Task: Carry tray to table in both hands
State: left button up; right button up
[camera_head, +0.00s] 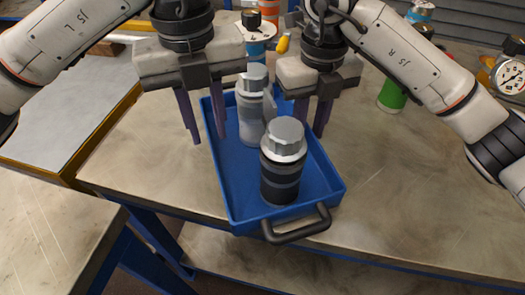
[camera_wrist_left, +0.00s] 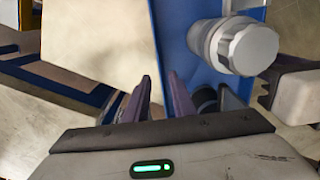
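The blue tray (camera_head: 236,180) lies on a worn beige bench (camera_head: 400,190), with a dark handle (camera_head: 298,226) at its near end. It holds a grey vessel (camera_head: 250,112) and a black vessel (camera_head: 281,170), both upright with silver faceted caps. My left gripper (camera_head: 208,140) is open, its purple fingers pointing down on either side of the tray's left rim in the picture. In the left wrist view its fingers (camera_wrist_left: 160,98) stand apart, with the tray (camera_wrist_left: 178,48) beside them. My right gripper (camera_head: 311,127) is over the tray's right rim, fingers apart; contact is unclear.
A pale surface with a yellow edge (camera_head: 65,115) adjoins at left. Another beige tabletop (camera_head: 50,235) is at lower left, beyond a gap. The bench right of the tray is clear.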

jog(key=shift+r, duration=0.1)
pick_arm(q)
notch_tip(320, 180, up, 7)
jog(key=shift+r, duration=0.2)
pick_arm(e)
notch_tip(320, 180, up, 12)
dwell(0.7)
